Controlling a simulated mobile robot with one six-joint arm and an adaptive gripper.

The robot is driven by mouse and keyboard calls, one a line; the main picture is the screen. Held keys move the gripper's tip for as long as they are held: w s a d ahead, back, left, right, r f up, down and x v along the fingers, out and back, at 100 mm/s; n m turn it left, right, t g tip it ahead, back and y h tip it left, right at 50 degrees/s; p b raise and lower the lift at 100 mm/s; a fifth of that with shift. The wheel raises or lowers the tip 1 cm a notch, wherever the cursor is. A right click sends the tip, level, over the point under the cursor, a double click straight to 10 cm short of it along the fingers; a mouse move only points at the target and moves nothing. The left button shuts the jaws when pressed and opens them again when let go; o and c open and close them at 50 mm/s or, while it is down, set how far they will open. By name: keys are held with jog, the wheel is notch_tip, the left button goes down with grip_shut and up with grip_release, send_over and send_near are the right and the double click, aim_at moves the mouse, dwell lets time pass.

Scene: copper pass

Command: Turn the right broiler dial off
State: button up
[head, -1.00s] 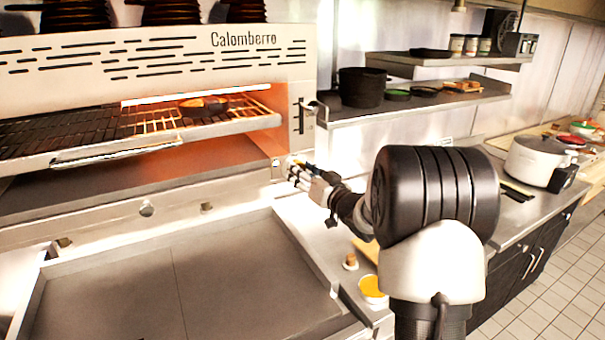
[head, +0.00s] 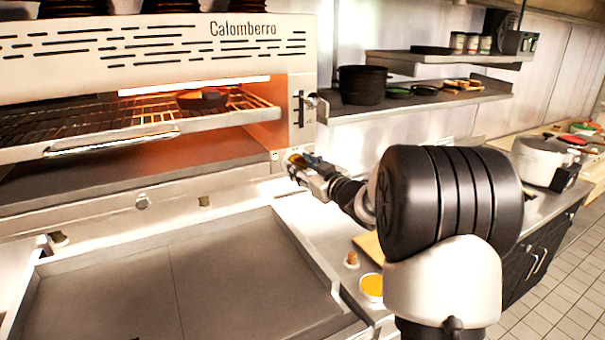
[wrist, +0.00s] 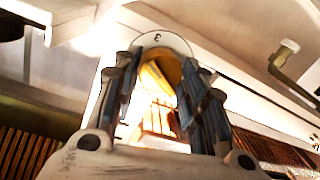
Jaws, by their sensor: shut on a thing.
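The broiler (head: 150,45), marked Calomberro, glows orange inside. My gripper (head: 291,163) is at the lower right corner of its front in the head view, and hides the right dial there. In the wrist view, my gripper's fingers (wrist: 160,92) stand on both sides of a shiny, golden-looking dial (wrist: 162,66), shut on it. A pale round plate with a figure like a 3 shows just beyond it. The dial's exact pointing is hard to read because of glare.
A shelf with a black pot (head: 362,84) is to the right.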

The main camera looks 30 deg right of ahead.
jog(key=n+b, duration=0.4)
jog(key=n, duration=0.2)
jog(key=shift+a+h, duration=0.1)
jog(key=shift+h, duration=0.3)
jog(key=n+b, duration=0.4)
jog(key=n, duration=0.2)
jog(key=shift+h+b, duration=0.35)
jog(key=shift+h, duration=0.05)
jog(key=n+h, duration=0.1)
jog(key=n, duration=0.3)
jog(key=shift+a+r+n+b, duration=0.1)
jog(key=shift+n+b, duration=0.2)
jog(key=shift+n, duration=0.1)
jog(key=n, duration=0.5)
jog(key=shift+h, duration=0.3)
jog(key=shift+n, duration=0.5)
jog(key=o, duration=1.1)
